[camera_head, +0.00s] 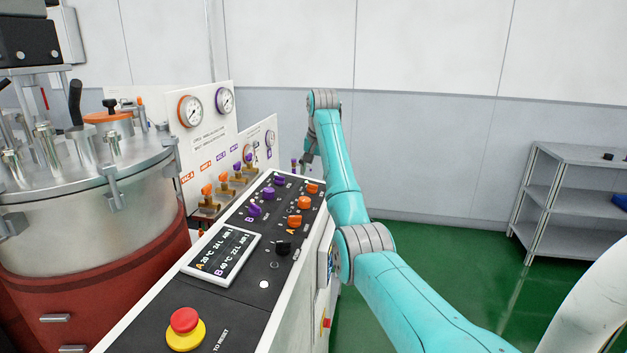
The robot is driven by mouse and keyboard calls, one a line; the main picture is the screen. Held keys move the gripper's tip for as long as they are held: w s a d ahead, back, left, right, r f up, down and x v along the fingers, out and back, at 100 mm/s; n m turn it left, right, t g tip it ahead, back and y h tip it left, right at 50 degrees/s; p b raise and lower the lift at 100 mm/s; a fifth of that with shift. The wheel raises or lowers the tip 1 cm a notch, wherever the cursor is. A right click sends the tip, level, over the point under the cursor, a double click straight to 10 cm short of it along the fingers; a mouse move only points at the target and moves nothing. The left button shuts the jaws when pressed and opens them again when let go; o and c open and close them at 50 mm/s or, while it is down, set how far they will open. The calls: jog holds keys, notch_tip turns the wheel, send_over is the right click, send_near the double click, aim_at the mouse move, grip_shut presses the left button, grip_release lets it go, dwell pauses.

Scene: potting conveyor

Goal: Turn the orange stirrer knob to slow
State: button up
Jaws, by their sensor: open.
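A row of orange knobs sits on the right side of the dark control panel (234,281): a far knob (312,188), a middle knob (304,203) and a near knob (294,221). Their labels are too small to read, so I cannot tell which is the stirrer knob or its setting. My gripper (307,160) hangs open beyond the far end of the panel, above and apart from the knobs. It is small and partly hidden by my turquoise arm.
Purple knobs (268,193) and a black knob (283,248) share the panel, with a display (222,255) and a red emergency button (185,321) nearer. Gauges (191,111) and valves (222,186) stand left, beside a steel vessel (85,215). A grey shelf (575,200) stands right.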

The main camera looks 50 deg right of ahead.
jog(key=shift+v, duration=1.1)
